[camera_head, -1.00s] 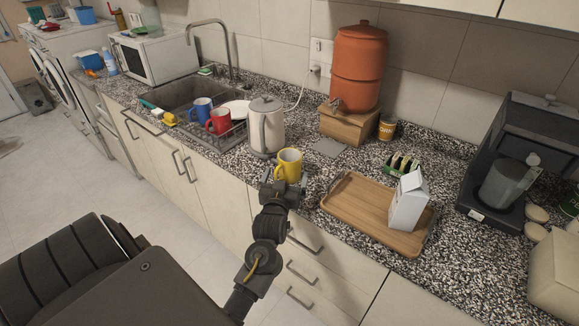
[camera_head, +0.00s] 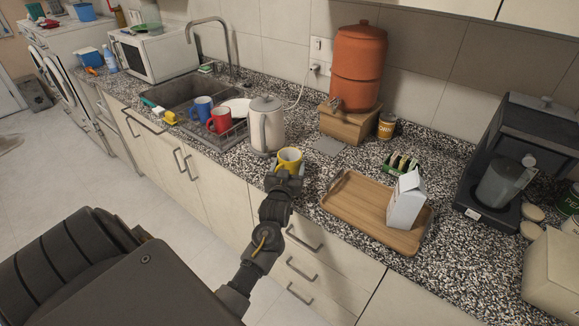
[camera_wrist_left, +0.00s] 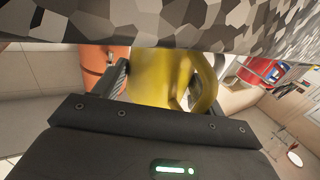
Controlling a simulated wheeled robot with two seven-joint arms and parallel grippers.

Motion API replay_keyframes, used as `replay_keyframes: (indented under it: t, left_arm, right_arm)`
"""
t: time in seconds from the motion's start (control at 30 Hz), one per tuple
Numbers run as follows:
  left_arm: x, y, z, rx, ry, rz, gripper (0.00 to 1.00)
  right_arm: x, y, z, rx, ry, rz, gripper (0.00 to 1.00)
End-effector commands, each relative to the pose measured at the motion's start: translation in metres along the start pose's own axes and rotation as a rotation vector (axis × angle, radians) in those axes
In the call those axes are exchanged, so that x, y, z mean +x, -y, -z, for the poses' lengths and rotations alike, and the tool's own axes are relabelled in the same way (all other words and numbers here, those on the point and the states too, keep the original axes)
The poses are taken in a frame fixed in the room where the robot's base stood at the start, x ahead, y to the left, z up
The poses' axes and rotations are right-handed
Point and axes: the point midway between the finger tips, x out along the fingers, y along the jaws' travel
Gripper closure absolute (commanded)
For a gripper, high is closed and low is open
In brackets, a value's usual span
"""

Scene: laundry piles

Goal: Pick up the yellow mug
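The yellow mug (camera_head: 289,158) stands upright on the counter near its front edge, in front of the kettle. My left gripper (camera_head: 285,174) is at the near side of the mug and hides its lower part in the head view. The left wrist view is upside down, with the counter at the top. There the mug (camera_wrist_left: 160,78) fills the space between the two spread fingers of my left gripper (camera_wrist_left: 172,76), its handle toward the right finger. I see no clear grip on it. My right gripper is in neither view.
A white kettle (camera_head: 266,126) stands just behind the mug. A wooden tray (camera_head: 345,205) with a white carton (camera_head: 406,202) lies to the right. Red (camera_head: 219,120) and blue (camera_head: 201,108) mugs stand by the sink at left. The counter (camera_head: 310,170) is clear just right of the mug.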

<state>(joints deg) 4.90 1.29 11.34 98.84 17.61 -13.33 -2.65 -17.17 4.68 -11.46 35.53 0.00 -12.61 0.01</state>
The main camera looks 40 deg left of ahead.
Motion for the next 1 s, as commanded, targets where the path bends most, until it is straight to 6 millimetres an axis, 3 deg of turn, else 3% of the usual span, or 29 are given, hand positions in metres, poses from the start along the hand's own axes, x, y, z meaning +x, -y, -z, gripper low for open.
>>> replay_keyframes:
  t: [0.03, 0.2, 0.57, 0.77, 1.0]
  left_arm:
    - [0.000, 0.000, 0.000, 0.000, 0.001, 0.000, 0.40]
    - [0.000, 0.000, 0.001, 0.000, -0.002, -0.001, 0.61]
    - [0.000, -0.001, 0.006, -0.001, -0.003, -0.001, 0.61]
    - [-0.002, -0.001, 0.035, -0.003, -0.008, -0.001, 0.61]
    - [-0.049, 0.000, 0.090, -0.006, -0.009, -0.001, 0.61]
  right_arm:
    - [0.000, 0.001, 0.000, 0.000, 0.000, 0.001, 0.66]
    - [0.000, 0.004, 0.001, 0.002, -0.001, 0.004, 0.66]
    - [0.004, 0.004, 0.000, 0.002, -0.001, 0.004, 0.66]
    - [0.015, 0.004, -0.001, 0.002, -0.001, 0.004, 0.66]
    - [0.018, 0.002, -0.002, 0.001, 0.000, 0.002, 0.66]
